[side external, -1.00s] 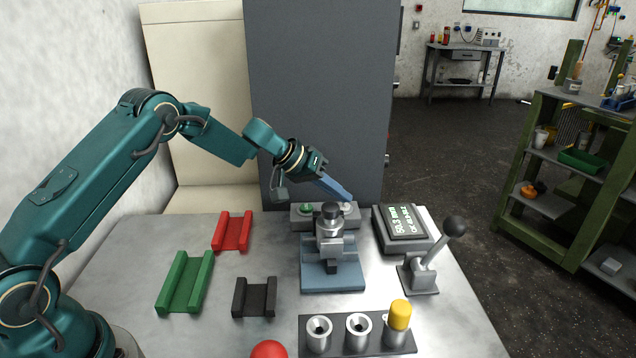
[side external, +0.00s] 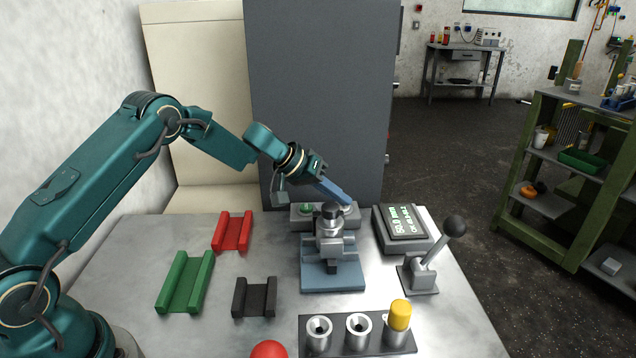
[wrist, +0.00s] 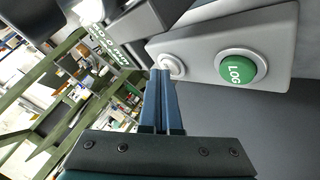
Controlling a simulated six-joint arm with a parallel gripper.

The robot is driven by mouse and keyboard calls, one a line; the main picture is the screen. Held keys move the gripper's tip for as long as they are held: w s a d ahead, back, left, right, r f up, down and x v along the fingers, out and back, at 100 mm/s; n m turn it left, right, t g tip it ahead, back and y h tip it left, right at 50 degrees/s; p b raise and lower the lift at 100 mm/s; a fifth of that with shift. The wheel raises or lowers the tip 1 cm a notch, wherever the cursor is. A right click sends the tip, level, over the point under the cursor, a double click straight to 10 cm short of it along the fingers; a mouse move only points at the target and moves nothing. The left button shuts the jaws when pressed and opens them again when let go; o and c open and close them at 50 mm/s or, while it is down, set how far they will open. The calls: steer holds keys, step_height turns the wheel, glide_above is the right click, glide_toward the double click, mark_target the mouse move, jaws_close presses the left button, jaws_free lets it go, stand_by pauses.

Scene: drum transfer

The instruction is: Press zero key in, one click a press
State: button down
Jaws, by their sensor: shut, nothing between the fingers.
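The white zero key (wrist: 174,66) sits beside the green LOG key on a grey key box (side external: 327,222) at the back of the table. In the side view the fingertips partly cover it. My gripper (side external: 350,203) is shut and empty, its two blue fingers side by side. In the wrist view its tips (wrist: 160,73) are right at the white key and overlap its edge; they appear to touch it. How far the key is pressed in cannot be told. The display (side external: 408,222) appears to read 50.0 mm, with a smaller line under it.
The green LOG key (wrist: 239,70) is close beside the fingertips. A measuring stand (side external: 331,250) is just in front of the key box. A lever (side external: 430,262) stands to the right. Red, green and black cradles (side external: 234,231) are to the left, metal cups (side external: 358,332) at the front.

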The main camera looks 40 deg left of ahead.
stand_by(0.4)
steer(key=shift+r, duration=0.35)
steer(key=shift+r, duration=3.05)
